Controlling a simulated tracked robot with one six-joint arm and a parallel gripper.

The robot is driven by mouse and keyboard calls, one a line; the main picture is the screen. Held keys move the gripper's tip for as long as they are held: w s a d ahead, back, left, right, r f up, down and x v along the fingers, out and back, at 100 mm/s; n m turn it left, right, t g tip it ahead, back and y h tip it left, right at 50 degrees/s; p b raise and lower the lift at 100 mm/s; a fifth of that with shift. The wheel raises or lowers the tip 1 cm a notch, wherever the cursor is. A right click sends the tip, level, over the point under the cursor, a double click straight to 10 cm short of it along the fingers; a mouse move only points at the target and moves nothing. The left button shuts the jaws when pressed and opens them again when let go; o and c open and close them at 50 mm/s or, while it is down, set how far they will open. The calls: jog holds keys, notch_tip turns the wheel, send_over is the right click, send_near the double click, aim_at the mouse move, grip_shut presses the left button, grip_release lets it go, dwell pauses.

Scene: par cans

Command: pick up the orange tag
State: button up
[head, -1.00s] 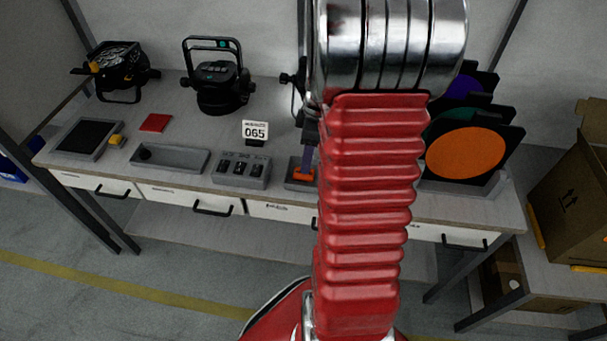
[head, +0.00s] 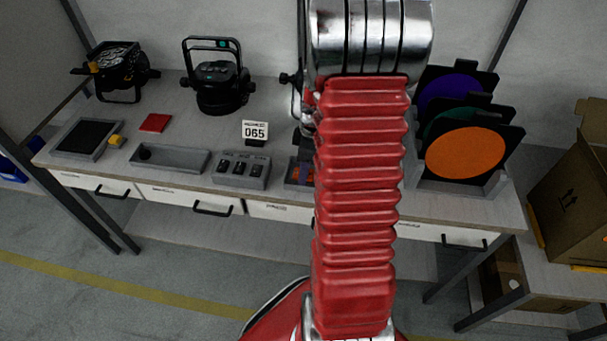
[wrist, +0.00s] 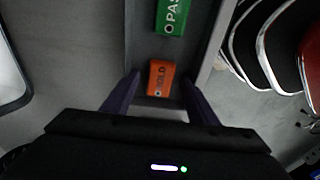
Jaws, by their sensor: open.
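The orange tag (wrist: 160,78), with white lettering that looks like HOLD, lies in a narrow grey tray (wrist: 139,50) in the wrist view. My gripper (wrist: 161,80) is open, with one dark purple finger on each side of the tag. I cannot tell whether the fingers touch it. In the head view, a bit of orange, likely the tag (head: 292,172), shows in the small tray; my arm hides most of this area.
A green tag (wrist: 170,17) marked PAS lies farther along the same tray. A switch box (head: 241,170) stands left of the tray in the head view. A rack with coloured discs (head: 465,152) stands to the right. A number sign (head: 255,130) stands behind.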

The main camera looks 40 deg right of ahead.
jog(key=shift+c, duration=0.4)
jog(key=c, duration=1)
